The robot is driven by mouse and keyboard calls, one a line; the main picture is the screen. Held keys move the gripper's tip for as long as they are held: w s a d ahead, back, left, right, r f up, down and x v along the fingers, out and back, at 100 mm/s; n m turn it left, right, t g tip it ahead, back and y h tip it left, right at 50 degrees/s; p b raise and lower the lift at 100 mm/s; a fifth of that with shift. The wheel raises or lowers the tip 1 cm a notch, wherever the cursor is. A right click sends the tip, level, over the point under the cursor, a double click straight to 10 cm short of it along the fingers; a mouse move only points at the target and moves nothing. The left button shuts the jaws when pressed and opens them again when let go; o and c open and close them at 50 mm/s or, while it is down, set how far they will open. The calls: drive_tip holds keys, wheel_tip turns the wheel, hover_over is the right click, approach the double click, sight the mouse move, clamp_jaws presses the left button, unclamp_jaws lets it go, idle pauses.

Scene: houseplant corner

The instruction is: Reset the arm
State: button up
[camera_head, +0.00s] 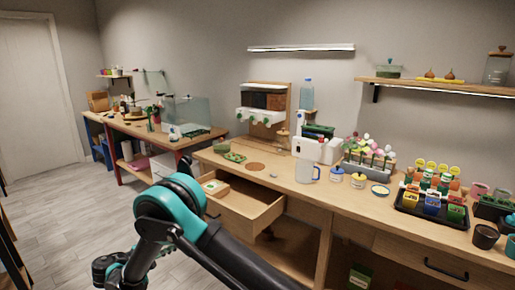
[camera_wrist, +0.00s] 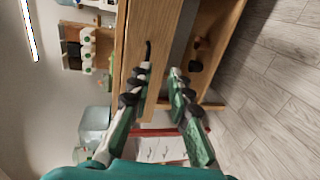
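My gripper (camera_wrist: 161,73) is open in the wrist view, its two fingers apart with nothing held between them. Its left fingertip appears close to a dark handle (camera_wrist: 148,50) on a wooden drawer front; I cannot tell whether they touch. In the head view my arm (camera_head: 185,215) is bent across the lower foreground, left of and in front of the bench. I cannot make out the fingertips there.
An open drawer (camera_head: 240,212) juts from the wooden bench (camera_head: 330,197), with a small packet (camera_head: 215,187) inside. Grey plank floor (camera_head: 60,215) is clear at left.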

drive_tip(key=w+d+r+m+g+y, duration=0.1)
drive_tip(key=w+d+r+g, duration=0.1)
drive_tip(key=d, duration=0.9)
drive_tip(key=w+d+r+m+g+y, duration=0.1)
drive_tip(key=w+d+r+g, duration=0.15)
drive_tip(key=d, duration=0.85)
drive_tip(key=w+d+r+m+g+y, duration=0.1)
drive_tip(key=w+d+r+g, duration=0.15)
drive_tip(key=d, duration=0.85)
drive_tip(key=s+d+m+g+y, duration=0.2)
drive_tip(key=s+d+m+y, duration=0.1)
drive_tip(key=s+d, duration=0.85)
drive_tip(key=s+d+f+m+y, duration=0.1)
drive_tip(key=s+d+m, duration=0.1)
drive_tip(key=s, duration=0.4)
drive_tip(key=s+d+f+m+t+y, duration=0.1)
drive_tip(key=s+d+m+y, duration=0.1)
drive_tip(key=s+d, duration=0.2)
drive_tip(key=shift+s+d+f, duration=0.2)
drive_tip(key=shift+s+f, duration=0.2)
drive_tip(key=shift+s, duration=0.6)
